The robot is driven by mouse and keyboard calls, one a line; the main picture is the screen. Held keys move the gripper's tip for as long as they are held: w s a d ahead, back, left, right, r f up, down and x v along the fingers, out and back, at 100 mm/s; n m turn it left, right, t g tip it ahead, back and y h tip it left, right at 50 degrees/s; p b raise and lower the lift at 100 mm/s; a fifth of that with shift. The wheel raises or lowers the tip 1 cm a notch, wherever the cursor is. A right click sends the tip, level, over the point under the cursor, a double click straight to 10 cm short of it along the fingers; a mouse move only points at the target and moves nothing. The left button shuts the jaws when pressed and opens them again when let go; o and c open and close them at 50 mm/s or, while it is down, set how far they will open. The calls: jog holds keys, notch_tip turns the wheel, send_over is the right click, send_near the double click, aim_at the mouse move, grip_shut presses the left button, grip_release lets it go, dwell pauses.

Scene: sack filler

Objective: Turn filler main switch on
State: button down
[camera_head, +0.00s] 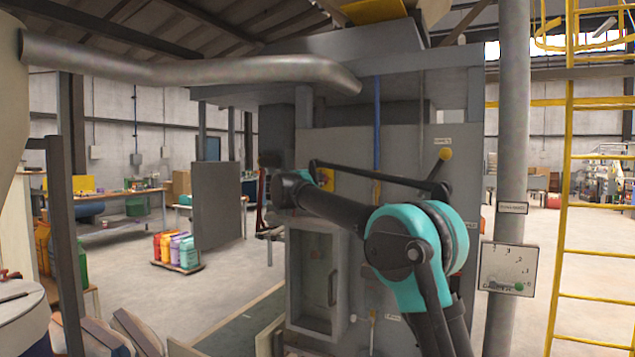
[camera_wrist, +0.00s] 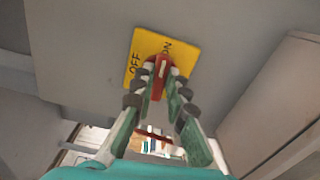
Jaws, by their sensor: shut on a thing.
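The main switch is a red handle (camera_wrist: 158,78) with a white mark, on a yellow plate (camera_wrist: 147,47) lettered OFF at left and ON at right. The plate is fixed to a grey panel. The mark points up the picture, leaning slightly right, between the two words. My gripper (camera_wrist: 160,88) is shut on the red handle, one finger on each side. In the head view, part of a yellow plate (camera_head: 326,180) shows on the grey cabinet above my arm; the fingers and handle cannot be made out there.
A grey post (camera_head: 513,130) carries a dial plate (camera_head: 508,269). A yellow ladder (camera_head: 562,230) stands at right. Open floor lies left.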

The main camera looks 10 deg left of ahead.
jog(key=shift+f+m, duration=0.1)
jog(key=shift+m, duration=0.5)
jog(key=c, duration=1.5)
grip_release()
jog(key=shift+c, duration=0.2)
jog(key=v, duration=1.2)
